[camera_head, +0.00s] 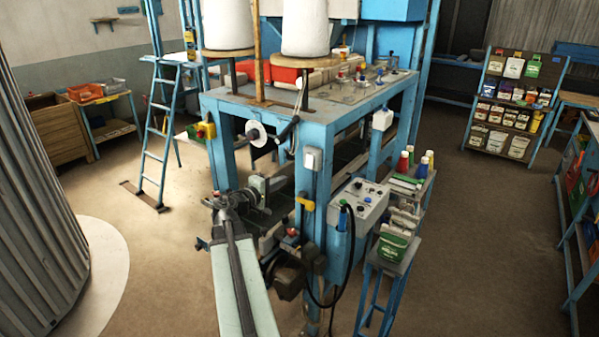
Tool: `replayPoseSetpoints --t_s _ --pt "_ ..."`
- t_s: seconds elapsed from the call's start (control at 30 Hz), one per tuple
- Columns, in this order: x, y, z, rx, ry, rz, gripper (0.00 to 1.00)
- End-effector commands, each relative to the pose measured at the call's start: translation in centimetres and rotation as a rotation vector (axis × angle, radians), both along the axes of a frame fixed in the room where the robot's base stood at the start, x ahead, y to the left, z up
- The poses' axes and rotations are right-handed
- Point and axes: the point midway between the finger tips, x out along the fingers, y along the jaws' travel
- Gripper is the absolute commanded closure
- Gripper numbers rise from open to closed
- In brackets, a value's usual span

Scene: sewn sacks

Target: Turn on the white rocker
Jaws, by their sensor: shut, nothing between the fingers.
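A white switch box (313,160) is fixed to the front blue post of the sewing machine frame. It looks like the white rocker, but its on or off position is too small to tell. A second white box (382,119) sits on a post further back at the right. The gripper is shut and empty, apart from the switch box. Its fingertips are hard to make out against the machine parts.
A grey control box (358,203) with buttons and a black cable juts out right of the post. A blue ladder (159,130) stands at the left. The floor (470,240) at the right is clear.

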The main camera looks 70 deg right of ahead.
Motion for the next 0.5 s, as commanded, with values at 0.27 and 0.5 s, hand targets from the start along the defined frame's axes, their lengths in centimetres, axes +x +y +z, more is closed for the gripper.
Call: replayPoseSetpoints --t_s 0.27,0.5 --pt "-0.9 -4.3 -0.7 0.001 0.0 -0.002 1.0" --pt "-2.2 -9.4 -1.3 0.001 -0.001 -0.001 1.0"
